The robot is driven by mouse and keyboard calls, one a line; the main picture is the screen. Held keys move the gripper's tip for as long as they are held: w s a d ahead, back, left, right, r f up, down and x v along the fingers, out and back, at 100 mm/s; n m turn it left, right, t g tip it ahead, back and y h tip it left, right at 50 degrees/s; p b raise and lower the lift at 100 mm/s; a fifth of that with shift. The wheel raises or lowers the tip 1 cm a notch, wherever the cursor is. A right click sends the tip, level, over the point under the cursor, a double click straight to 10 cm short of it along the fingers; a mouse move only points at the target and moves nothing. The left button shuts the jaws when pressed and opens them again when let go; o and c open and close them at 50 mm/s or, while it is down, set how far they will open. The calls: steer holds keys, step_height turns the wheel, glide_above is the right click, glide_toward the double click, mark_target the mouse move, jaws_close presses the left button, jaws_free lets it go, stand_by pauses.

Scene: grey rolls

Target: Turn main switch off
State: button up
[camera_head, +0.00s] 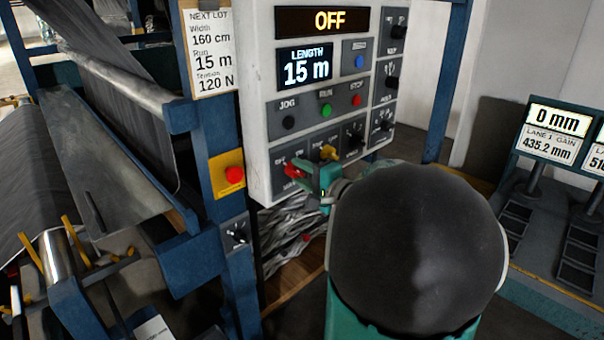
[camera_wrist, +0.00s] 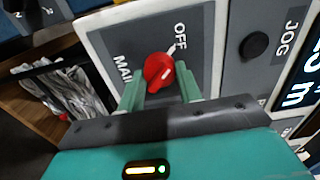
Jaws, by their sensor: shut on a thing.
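The main switch is a red knob (camera_wrist: 160,71) on a grey panel plate with the words MAIN and OFF beside it. In the wrist view it sits between the two green fingers of my gripper (camera_wrist: 158,80), which is shut on it. A white mark shows between the knob and the word OFF. In the head view the red knob (camera_head: 293,171) is partly visible at the lower left of the control panel (camera_head: 258,110), with my gripper (camera_head: 312,178) against it. The panel's top display (camera_head: 322,20) reads OFF in yellow letters.
A yellow knob (camera_head: 328,152) is close to the right of the red one. JOG, RUN and STOP buttons (camera_head: 326,110) lie above. A red button on a yellow plate (camera_head: 233,174) is on the blue post to the left. My arm hides the area right and below.

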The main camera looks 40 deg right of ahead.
steer(key=o, duration=1)
steer(key=s, duration=1.3)
steer(key=shift+s+d, duration=0.2)
steer(key=shift+s, duration=0.2)
